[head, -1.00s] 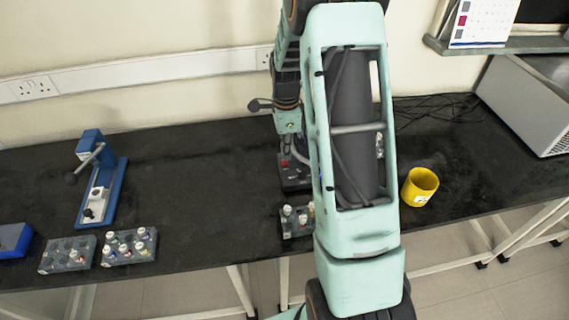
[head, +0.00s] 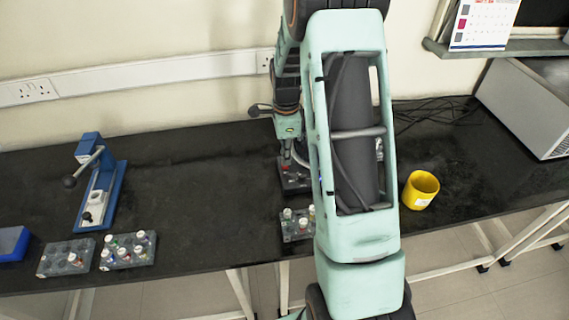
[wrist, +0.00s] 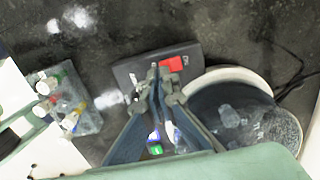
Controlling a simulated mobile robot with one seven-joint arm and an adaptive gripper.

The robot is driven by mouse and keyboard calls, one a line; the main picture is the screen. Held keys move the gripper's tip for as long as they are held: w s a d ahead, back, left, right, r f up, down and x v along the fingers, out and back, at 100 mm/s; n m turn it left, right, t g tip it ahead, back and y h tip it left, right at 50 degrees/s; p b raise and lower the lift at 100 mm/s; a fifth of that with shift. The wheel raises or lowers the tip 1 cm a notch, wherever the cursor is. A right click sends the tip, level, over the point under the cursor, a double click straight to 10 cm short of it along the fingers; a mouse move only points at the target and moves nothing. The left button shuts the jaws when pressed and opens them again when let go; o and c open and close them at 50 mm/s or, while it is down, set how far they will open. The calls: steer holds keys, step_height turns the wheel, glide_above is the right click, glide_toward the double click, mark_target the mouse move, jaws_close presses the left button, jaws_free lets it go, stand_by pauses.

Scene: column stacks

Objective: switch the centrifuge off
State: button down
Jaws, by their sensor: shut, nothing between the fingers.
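The centrifuge (wrist: 235,76) is in the wrist view, with a pale round rim, a grey bowl and a dark control box (wrist: 127,72) on its left. A red switch (wrist: 172,65) sits on the box; I cannot tell which way it is set. My gripper (wrist: 158,78) is shut and empty, its fingertips over the box just left of the switch. I cannot tell whether they touch it. A green light or button (wrist: 155,150) and a blue one show between the fingers. In the head view the box (head: 294,182) shows partly, and my arm hides most of the centrifuge.
A rack of capped vials (head: 298,228) stands in front of the centrifuge. Two vial racks (head: 128,250) and a blue press-like device (head: 98,185) stand at the left. The bench (head: 205,190) between is clear. Cables lie behind.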

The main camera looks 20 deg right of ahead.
steer(key=shift+f+b, duration=0.85)
steer(key=shift+f, duration=0.35)
stand_by(1.0)
steer(key=shift+r+p, duration=1.7)
steer(key=shift+r, duration=0.85)
